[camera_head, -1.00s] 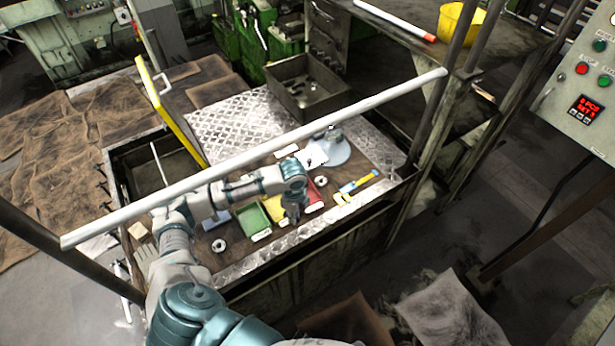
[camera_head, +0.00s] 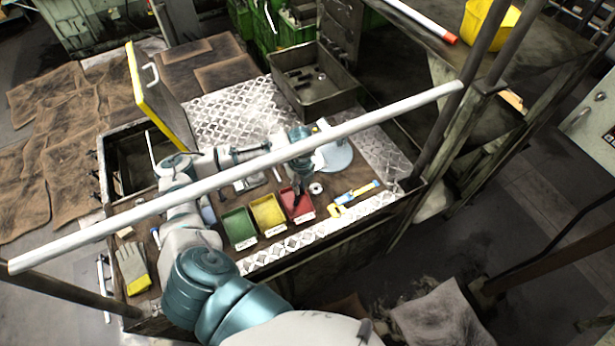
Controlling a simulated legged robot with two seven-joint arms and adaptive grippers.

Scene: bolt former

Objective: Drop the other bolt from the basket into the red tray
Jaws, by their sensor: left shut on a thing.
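The red tray (camera_head: 306,212) is the rightmost of three small trays on the workbench. My left gripper (camera_head: 297,198) points down over the back part of the red tray, fingers dark and close together. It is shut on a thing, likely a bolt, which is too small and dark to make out. The grey metal basket (camera_head: 327,99) stands at the back of the bench, with several dark, bolt-like pieces on its floor. My right gripper is not in view.
A yellow tray (camera_head: 268,215) and a green tray (camera_head: 239,228) stand left of the red one. A long white bar (camera_head: 400,106) crosses in front of the bench. A yellow-and-blue tool (camera_head: 352,196) lies at right, gloves (camera_head: 133,270) at left.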

